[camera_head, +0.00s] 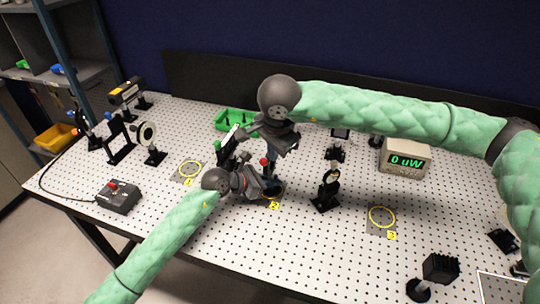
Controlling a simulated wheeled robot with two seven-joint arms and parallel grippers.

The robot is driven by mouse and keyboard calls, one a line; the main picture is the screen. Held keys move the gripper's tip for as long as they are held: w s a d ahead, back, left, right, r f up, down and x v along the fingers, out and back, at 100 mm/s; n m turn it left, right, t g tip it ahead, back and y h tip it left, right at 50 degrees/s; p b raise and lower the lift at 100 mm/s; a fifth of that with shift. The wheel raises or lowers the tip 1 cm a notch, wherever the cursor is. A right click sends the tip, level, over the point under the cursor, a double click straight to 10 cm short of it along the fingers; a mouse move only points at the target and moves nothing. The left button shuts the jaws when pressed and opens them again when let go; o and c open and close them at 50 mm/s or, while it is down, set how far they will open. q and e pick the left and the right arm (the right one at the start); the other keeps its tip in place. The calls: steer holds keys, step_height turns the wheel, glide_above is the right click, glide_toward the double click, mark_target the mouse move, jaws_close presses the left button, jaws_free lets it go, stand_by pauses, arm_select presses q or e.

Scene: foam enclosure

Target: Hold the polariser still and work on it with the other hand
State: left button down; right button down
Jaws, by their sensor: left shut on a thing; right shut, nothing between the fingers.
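My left gripper (258,186) comes in from the lower left and is shut at the middle yellow ring (281,192), marked 2. It is shut on a dark mounted part that I take to be the polariser, mostly hidden by the two grippers. A red knob (264,161) shows just above the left fingers. My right gripper (271,164) reaches down from above, shut and empty, close over the same spot. I cannot tell whether its tips touch the part.
A black mount (327,190) stands just right of the grippers. A green tray (232,120) is behind them. A meter (405,156) reads 0 uW. A control box (118,197) sits at left. The breadboard is clear around the left ring (190,169) and right ring (382,217).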

arm_select(q)
steer(key=shift+f, duration=0.15)
arm_select(e)
steer(key=s+r, duration=0.6)
steer(key=s, duration=0.3)
arm_select(q)
steer(key=shift+s, duration=0.1)
steer(key=c, duration=1.3)
jaws_free()
steer(key=shift+o, duration=0.2)
